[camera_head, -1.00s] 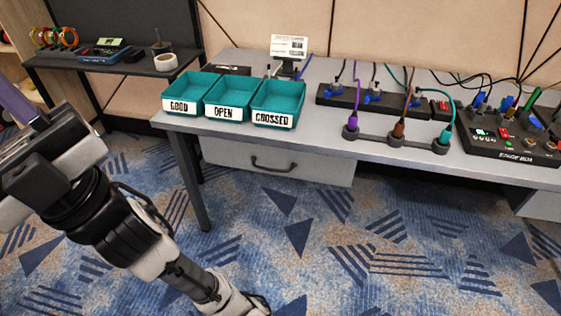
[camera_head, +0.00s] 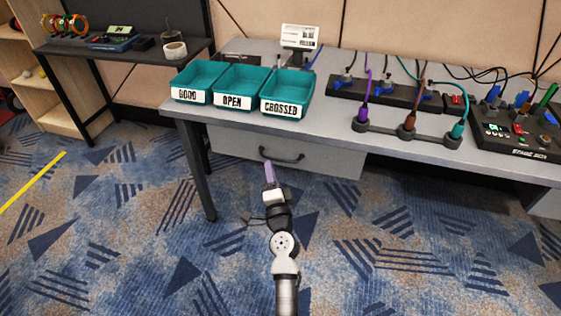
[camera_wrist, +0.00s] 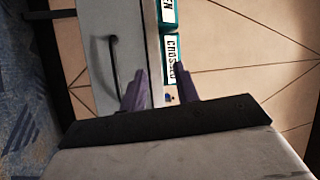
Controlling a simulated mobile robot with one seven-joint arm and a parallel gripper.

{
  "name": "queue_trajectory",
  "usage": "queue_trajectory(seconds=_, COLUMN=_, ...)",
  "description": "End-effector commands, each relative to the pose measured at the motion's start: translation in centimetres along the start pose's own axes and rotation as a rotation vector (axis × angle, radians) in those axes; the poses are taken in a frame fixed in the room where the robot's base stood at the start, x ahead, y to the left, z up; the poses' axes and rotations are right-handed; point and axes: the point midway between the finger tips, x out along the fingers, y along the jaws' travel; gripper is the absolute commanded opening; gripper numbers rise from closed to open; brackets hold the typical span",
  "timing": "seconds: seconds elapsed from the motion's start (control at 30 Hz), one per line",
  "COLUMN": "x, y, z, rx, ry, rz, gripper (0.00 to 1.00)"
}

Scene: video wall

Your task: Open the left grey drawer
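The left grey drawer (camera_head: 330,164) hangs under the left part of the desk and looks shut, its front in line under the desktop. Its dark bar handle (camera_head: 282,158) is on the front. My gripper (camera_head: 268,172) is in front of the drawer, close to the handle's left end in the picture. In the wrist view the two purple fingers of my gripper (camera_wrist: 160,72) stand apart with nothing between them. The handle (camera_wrist: 115,66) shows there to the left of both fingers, not between them. I cannot tell the distance from fingertips to drawer front.
Teal bins (camera_head: 288,90) labelled GOOD, OPEN and CROSSED stand on the desk (camera_head: 330,120) above the drawer. Cables and connector strips (camera_head: 408,129) lie to the right. A desk leg (camera_head: 196,170) stands left of the drawer. The carpet in front is clear.

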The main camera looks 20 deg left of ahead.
Motion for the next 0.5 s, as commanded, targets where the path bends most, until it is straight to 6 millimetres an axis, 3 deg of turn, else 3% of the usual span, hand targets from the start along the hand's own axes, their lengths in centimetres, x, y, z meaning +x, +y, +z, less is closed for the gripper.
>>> queue_trajectory(seconds=0.03, x=-1.5, y=3.1, z=-0.9, rx=0.061, ry=0.016, rz=0.053, gripper=0.31)
queue_trajectory(seconds=0.1, x=-3.0, y=5.7, z=-1.7, rx=0.126, ry=0.033, rz=0.096, gripper=0.31)
queue_trajectory(seconds=0.17, x=-3.8, y=7.0, z=-2.1, rx=0.163, ry=0.044, rz=0.118, gripper=0.31)
queue_trajectory(seconds=0.33, x=-3.5, y=7.9, z=-2.5, rx=0.190, ry=0.051, rz=0.130, gripper=0.31)
queue_trajectory(seconds=0.5, x=-0.8, y=7.9, z=-2.5, rx=0.187, ry=0.049, rz=0.128, gripper=0.31)
